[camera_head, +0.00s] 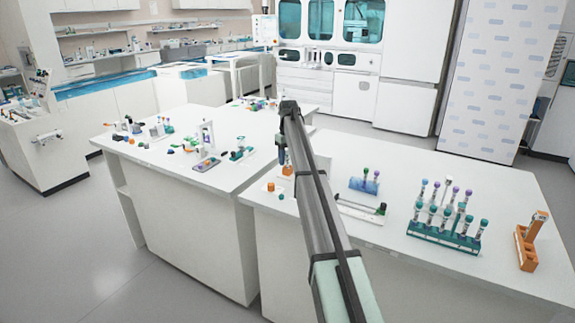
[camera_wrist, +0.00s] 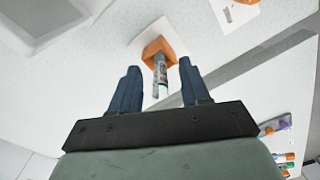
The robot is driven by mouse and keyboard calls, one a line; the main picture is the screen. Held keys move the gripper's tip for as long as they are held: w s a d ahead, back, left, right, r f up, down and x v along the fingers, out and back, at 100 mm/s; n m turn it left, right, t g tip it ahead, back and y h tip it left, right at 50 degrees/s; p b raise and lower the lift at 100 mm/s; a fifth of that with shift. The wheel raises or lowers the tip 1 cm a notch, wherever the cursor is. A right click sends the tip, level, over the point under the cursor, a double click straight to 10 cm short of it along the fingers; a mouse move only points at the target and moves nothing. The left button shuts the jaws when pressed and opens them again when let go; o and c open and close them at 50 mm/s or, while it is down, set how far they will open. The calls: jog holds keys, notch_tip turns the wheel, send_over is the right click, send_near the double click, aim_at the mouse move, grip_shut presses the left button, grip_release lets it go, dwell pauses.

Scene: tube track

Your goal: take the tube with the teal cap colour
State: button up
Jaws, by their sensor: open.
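My gripper (camera_wrist: 158,66) is open, with two dark blue fingers apart. Between and just beyond the fingertips in the wrist view is a tube (camera_wrist: 160,76) with a grey, printed body, standing in an orange block (camera_wrist: 158,47). I cannot make out its cap colour. In the head view my gripper (camera_head: 283,157) hangs over the orange block (camera_head: 287,171) near the left of the right-hand bench. Tubes with teal caps (camera_head: 484,223) stand in a teal rack (camera_head: 428,234) further right, among purple-capped ones.
A blue rack (camera_head: 364,186) holds green- and purple-capped tubes. An orange stand (camera_head: 525,250) is at the far right. A small orange piece (camera_head: 270,187) and a small teal piece (camera_head: 281,197) lie by the bench's left edge. Bare bench (camera_head: 420,170) lies behind the racks.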

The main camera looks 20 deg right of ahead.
jog(key=shift+f, duration=0.5)
jog(key=shift+c, duration=0.3)
grip_shut()
jog(key=shift+r, duration=0.1)
notch_tip(320, 180, up, 10)
jog(key=shift+f, duration=0.1)
dwell(0.3)
